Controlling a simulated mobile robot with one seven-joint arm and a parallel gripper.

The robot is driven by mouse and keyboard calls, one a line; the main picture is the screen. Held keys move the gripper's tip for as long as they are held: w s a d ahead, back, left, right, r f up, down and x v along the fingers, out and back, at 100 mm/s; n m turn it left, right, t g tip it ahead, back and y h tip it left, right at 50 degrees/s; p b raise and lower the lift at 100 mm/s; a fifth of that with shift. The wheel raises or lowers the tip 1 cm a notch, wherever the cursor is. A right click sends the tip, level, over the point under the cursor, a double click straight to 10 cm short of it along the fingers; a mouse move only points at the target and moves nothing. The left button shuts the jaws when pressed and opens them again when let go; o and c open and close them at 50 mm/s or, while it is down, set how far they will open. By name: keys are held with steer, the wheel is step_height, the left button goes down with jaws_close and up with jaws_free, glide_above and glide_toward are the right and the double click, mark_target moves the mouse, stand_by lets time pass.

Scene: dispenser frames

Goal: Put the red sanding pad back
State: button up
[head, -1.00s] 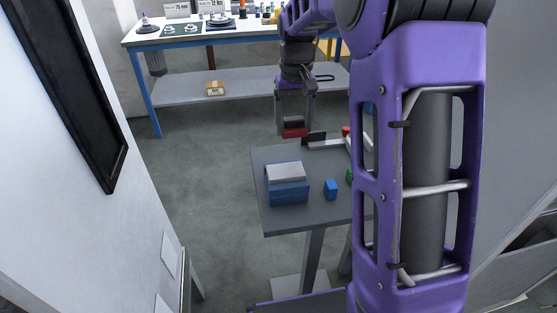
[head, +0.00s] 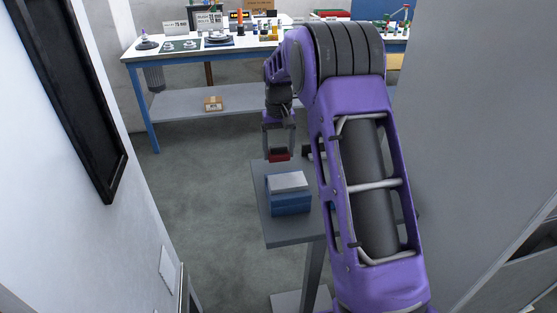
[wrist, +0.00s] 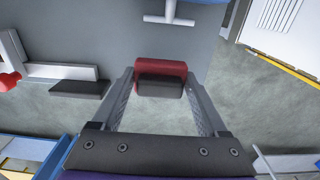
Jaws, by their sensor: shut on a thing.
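My gripper (head: 279,150) is shut on the red sanding pad (head: 279,157), which has a dark upper part. In the wrist view the pad (wrist: 160,68) sits between the two fingertips (wrist: 160,82). In the head view the pad hangs at the far edge of a small grey table (head: 285,238), just beyond a blue block with a light grey top (head: 290,203). The pad appears raised; its exact height above the table cannot be told. My arm hides the right part of the table.
In the wrist view a white bar (wrist: 60,72) with a dark block (wrist: 80,88) and a red knob (wrist: 9,82) lie left of the gripper. A workbench (head: 140,52) stands at the back. A grey wall or panel (head: 470,150) is close on the right. Open floor lies left of the table.

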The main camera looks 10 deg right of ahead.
mark_target(279, 152)
steer(key=shift+f, duration=1.65)
steer(key=shift+f, duration=0.1)
steer(key=shift+f, duration=0.15)
steer(key=o, duration=1.2)
step_height(279, 152, up, 13)
steer(key=shift+f+p, duration=0.2)
steer(key=shift+p, duration=0.3)
